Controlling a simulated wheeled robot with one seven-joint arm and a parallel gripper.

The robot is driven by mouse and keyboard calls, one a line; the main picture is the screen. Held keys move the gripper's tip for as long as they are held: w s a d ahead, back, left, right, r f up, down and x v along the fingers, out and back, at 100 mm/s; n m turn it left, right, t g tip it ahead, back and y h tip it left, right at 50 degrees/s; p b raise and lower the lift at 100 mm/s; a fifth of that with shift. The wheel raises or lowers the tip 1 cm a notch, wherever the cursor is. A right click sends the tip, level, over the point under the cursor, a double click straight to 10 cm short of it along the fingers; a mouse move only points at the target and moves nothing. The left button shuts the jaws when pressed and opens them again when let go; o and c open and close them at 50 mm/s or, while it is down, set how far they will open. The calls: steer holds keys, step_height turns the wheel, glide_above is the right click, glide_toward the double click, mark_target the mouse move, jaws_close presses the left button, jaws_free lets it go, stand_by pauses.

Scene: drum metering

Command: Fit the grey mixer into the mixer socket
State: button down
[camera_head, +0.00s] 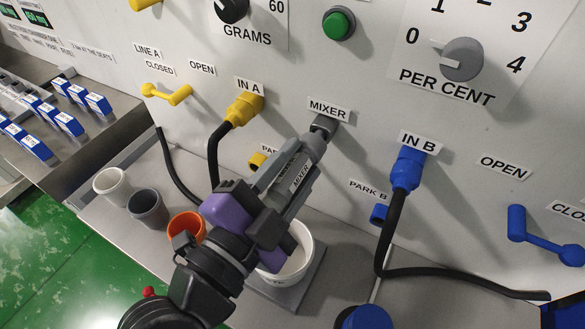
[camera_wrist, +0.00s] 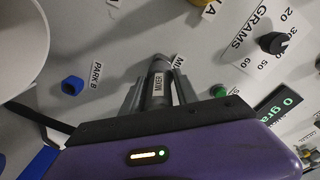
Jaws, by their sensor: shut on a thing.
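The grey mixer (camera_head: 315,147) is a grey cylinder with a MIXER label, and it also shows in the wrist view (camera_wrist: 158,85). My gripper (camera_head: 297,172) is shut on it, one finger on each side, as the wrist view shows too (camera_wrist: 158,98). The mixer points up at the panel. Its far end is at the dark grey mixer socket (camera_head: 325,124), just under the panel's MIXER label. The end overlaps the socket in view, and I cannot tell how deep it sits.
A yellow connector (camera_head: 244,108) is in IN A and a blue one (camera_head: 407,170) in IN B, each with a black hose hanging. A white bowl (camera_head: 303,262) and small cups, one orange (camera_head: 187,224), stand on the shelf below. A green button (camera_head: 338,23) sits above.

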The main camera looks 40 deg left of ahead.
mark_target(270, 200)
steer(key=shift+w+a+b, duration=0.2)
steer(key=shift+w+b, duration=0.2)
steer(key=shift+w, duration=0.55)
steer(key=c, duration=0.9)
jaws_free()
steer(key=shift+o, duration=0.2)
steer(key=shift+s, duration=0.15)
steer(key=shift+s+d+b, duration=0.2)
steer(key=shift+s, duration=1.05)
steer(key=shift+s+d+b, duration=0.25)
steer(key=shift+s, duration=0.95)
steer(key=shift+s+d+b, duration=0.2)
steer(key=shift+s, duration=1.05)
